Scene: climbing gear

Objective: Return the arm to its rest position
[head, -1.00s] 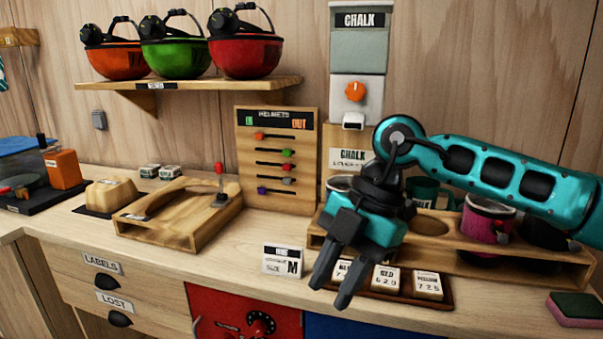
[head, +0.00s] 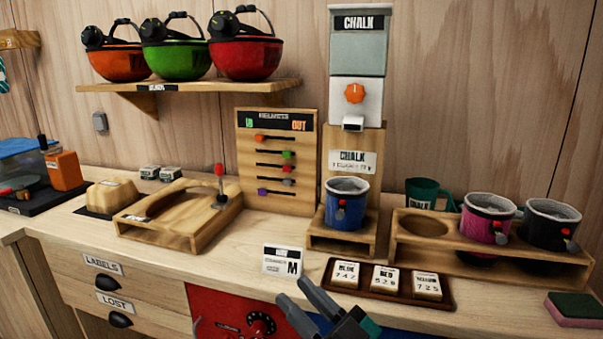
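My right gripper (head: 306,301) shows at the bottom edge of the head view, low in front of the counter's front edge. Its two dark fingers are spread apart with nothing between them. Most of the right arm is out of the picture. My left gripper is not in view. A blue chalk bag (head: 346,204) stands upright on the small wooden stand under the chalk dispenser (head: 357,88), apart from the gripper.
A wooden rack (head: 478,258) holds a pink bag (head: 487,217) and a black bag (head: 549,224); its left hole is empty. A tray (head: 384,293) of labelled blocks and a size card (head: 282,262) lie near the front edge. A sponge (head: 575,308) is at right.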

